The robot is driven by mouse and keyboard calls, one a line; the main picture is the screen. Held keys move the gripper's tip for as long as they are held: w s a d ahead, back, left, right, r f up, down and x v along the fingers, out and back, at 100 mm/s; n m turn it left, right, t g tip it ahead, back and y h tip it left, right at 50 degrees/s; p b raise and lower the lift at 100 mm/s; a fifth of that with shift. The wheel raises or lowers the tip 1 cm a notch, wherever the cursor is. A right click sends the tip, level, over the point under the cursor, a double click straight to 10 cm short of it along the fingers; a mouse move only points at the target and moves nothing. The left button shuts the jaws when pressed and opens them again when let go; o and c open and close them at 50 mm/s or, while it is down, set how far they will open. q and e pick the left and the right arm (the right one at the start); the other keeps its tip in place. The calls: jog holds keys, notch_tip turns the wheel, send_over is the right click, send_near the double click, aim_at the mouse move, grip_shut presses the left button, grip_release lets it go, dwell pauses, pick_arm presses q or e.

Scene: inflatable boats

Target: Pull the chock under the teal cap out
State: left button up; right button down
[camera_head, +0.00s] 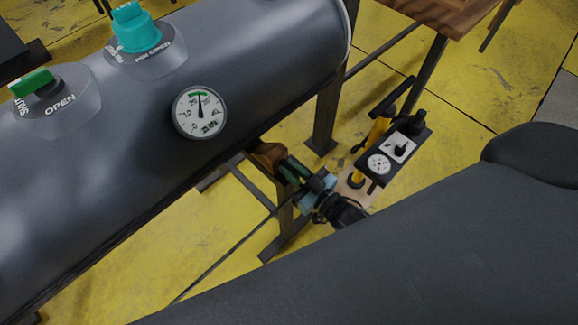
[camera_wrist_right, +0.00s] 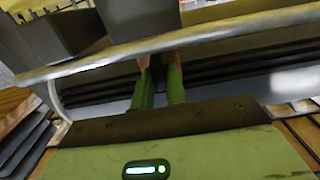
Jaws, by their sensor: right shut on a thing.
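The teal cap (camera_head: 138,32) sits on a valve labelled on top of the dark grey boat tube (camera_head: 270,50) in the head view. A brown wooden chock (camera_head: 267,156) shows below the tube's lower edge. My right gripper (camera_head: 284,168) reaches in from the lower right and is shut on the chock. In the right wrist view, the green fingers (camera_wrist_right: 160,75) reach under a pale edge, with a brown sliver of the chock between them. The rest of the chock is hidden there. My left gripper is not in view.
A green cap (camera_head: 32,82) and a round gauge (camera_head: 200,112) are on the same tube. Dark stand legs (camera_head: 326,120) are nearby. A wooden table (camera_head: 445,12) stands at the back.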

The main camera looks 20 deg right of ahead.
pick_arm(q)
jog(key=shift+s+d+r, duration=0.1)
pick_arm(e)
jog(key=c, duration=1.4)
grip_release()
jog(key=shift+s+d, duration=0.1)
jog(key=shift+s, duration=0.15)
jog(key=v, duration=0.7)
jog(key=shift+s, duration=0.4)
jog(key=shift+d, duration=0.1)
